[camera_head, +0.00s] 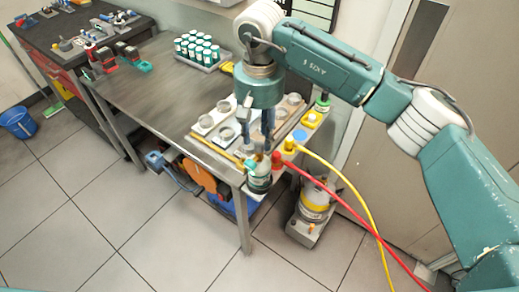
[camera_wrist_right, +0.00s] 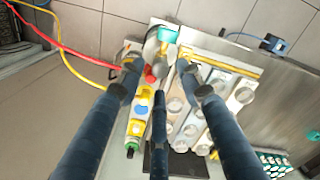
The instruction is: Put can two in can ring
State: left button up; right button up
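My right gripper (camera_head: 257,146) points down over the near corner of the metal table. In the right wrist view its dark fingers (camera_wrist_right: 159,72) are spread apart, with nothing clearly held between them. A grey, can-like cylinder (camera_head: 259,180) with a teal part on it stands below the fingertips at the table corner; it also shows beyond the fingertips in the right wrist view (camera_wrist_right: 151,48). I cannot read any label that tells which can it is. Pale boards with several round grey rings (camera_head: 226,133) lie beside the gripper, partly hidden by its fingers. My left gripper is not in view.
Red (camera_head: 330,190) and yellow (camera_head: 340,172) hoses run from connectors beside the gripper. A rack of white and teal vials (camera_head: 197,50) stands at the table's back. A pump-like machine (camera_head: 313,205) stands on the floor.

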jog(key=shift+r+b, duration=0.5)
jog(key=shift+r, duration=2.2)
